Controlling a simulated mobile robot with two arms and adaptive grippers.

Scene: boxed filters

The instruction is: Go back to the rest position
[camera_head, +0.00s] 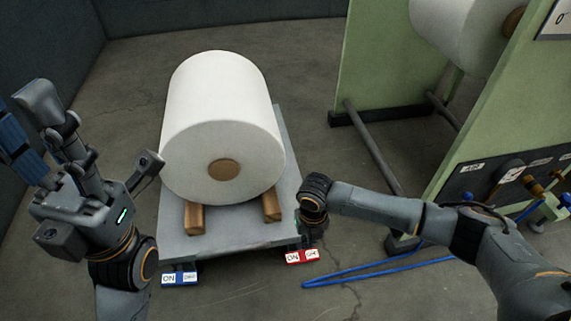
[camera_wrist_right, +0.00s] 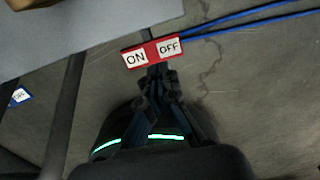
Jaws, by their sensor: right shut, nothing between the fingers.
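My right gripper (camera_wrist_right: 157,75) is shut and empty in the right wrist view, its tips at the lower edge of a red switch block (camera_wrist_right: 153,52) marked ON and OFF; I cannot tell whether they touch. In the head view the right gripper (camera_head: 313,239) points down, largely hidden by its wrist, just above that red block (camera_head: 302,257) at the cart's front right corner. My left gripper (camera_head: 70,150) is raised at the left, clear of the cart; its finger opening is unclear.
A large white roll (camera_head: 222,125) lies on wooden blocks (camera_head: 194,217) on a grey cart (camera_head: 230,243). A blue ON/OFF block (camera_head: 180,279) sits at its front left. A green machine frame (camera_head: 390,60) stands right. Blue cable (camera_head: 370,270) crosses the floor.

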